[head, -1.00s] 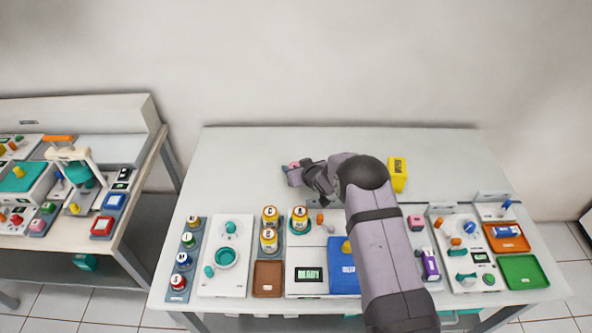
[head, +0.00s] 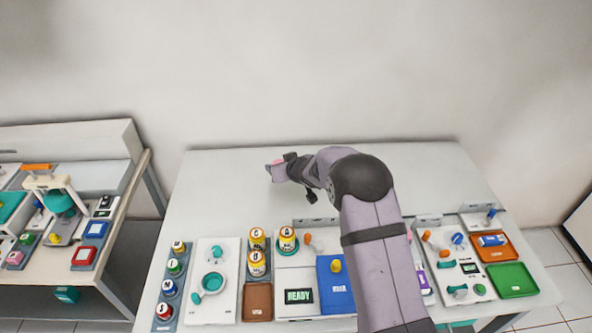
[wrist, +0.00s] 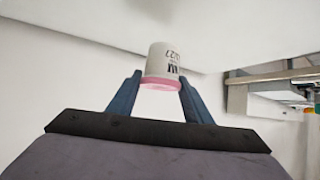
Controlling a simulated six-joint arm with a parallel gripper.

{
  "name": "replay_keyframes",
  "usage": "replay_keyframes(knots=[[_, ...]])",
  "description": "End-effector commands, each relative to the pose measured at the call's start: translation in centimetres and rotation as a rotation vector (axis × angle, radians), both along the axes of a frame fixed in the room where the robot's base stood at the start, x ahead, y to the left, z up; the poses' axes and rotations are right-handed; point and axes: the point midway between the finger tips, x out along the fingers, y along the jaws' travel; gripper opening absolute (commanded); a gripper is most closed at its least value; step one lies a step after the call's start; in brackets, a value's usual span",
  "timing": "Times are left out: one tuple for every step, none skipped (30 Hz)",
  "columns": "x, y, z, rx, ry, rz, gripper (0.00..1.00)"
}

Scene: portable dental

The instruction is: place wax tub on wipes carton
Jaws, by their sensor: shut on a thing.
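My gripper (head: 277,171) is shut on the wax tub (wrist: 163,61), a white tub with a pink end and dark lettering that I cannot read fully. In the wrist view the tub sits between the two blue-grey fingers. In the head view only a bit of pink shows at the gripper, over the back middle of the table. How far above the surface it is, I cannot tell. The wipes carton is not visible now; the yellow box seen earlier at the back right is out of sight, apparently behind my arm.
The back of the white table (head: 225,180) is clear on the left. Along the front stand yellow-capped bottles (head: 257,238), a blue pad (head: 335,285), a brown tray (head: 257,301), an orange tray (head: 498,247) and a green tray (head: 512,280). A second bench is at left.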

Motion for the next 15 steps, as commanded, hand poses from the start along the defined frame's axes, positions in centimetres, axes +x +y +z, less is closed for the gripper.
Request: replay_keyframes(knots=[[0.0, 0.0, 0.0, 0.000, 0.000, 0.000, 0.23], [0.0, 0.0, 0.0, 0.000, 0.000, -0.001, 0.23], [0.0, -0.2, 0.0, 0.000, 0.000, -0.002, 0.23], [0.1, -0.3, 0.0, 0.000, 0.000, -0.005, 0.23], [0.1, -0.5, 0.1, 0.000, 0.000, -0.007, 0.23], [0.2, -0.9, 0.1, 0.000, 0.000, -0.014, 0.23], [0.3, -1.3, 0.2, 0.000, 0.000, -0.019, 0.23], [0.4, -1.9, 0.2, 0.000, 0.000, -0.028, 0.23], [0.6, -2.7, 0.3, 0.000, 0.000, -0.040, 0.23], [0.7, -3.4, 0.4, 0.000, -0.001, -0.050, 0.23], [0.9, -4.2, 0.6, 0.000, -0.001, -0.062, 0.23], [1.1, -5.4, 0.9, 0.001, -0.001, -0.080, 0.23], [1.2, -6.5, 1.1, 0.000, -0.001, -0.096, 0.23], [1.4, -7.6, 1.3, -0.001, -0.001, -0.112, 0.23], [1.6, -9.3, 1.7, -0.001, -0.001, -0.135, 0.23]])
